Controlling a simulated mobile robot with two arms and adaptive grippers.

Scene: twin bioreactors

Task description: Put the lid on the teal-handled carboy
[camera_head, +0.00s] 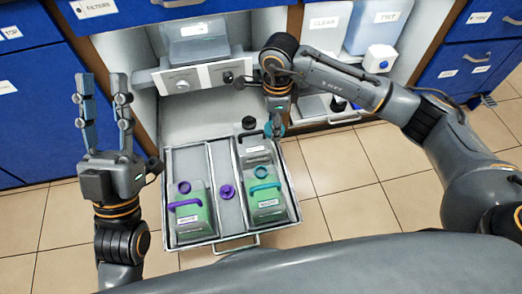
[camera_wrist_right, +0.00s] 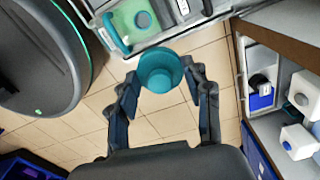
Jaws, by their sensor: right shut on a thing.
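The teal-handled carboy (camera_head: 267,203) stands in the right part of the metal tray (camera_head: 216,160). Its teal-ringed neck (camera_head: 261,172) shows no lid, and the neck also shows in the right wrist view (camera_wrist_right: 143,19). My right gripper (camera_head: 277,117) is shut on the teal lid (camera_wrist_right: 160,72). The lid, in the head view (camera_head: 274,129), is beyond the carboy's neck and apart from it, near the tray's far right corner. My left gripper (camera_head: 103,90) is open and empty, left of the tray, fingers pointing away from me.
A purple-handled carboy (camera_head: 188,216) stands in the tray's left part. A purple lid (camera_head: 227,191) lies in the middle strip. A black-handled container (camera_head: 254,150) stands behind the teal-handled carboy. Blue cabinets (camera_head: 32,115) flank the bay. Tiled floor (camera_head: 340,205) is clear to the right.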

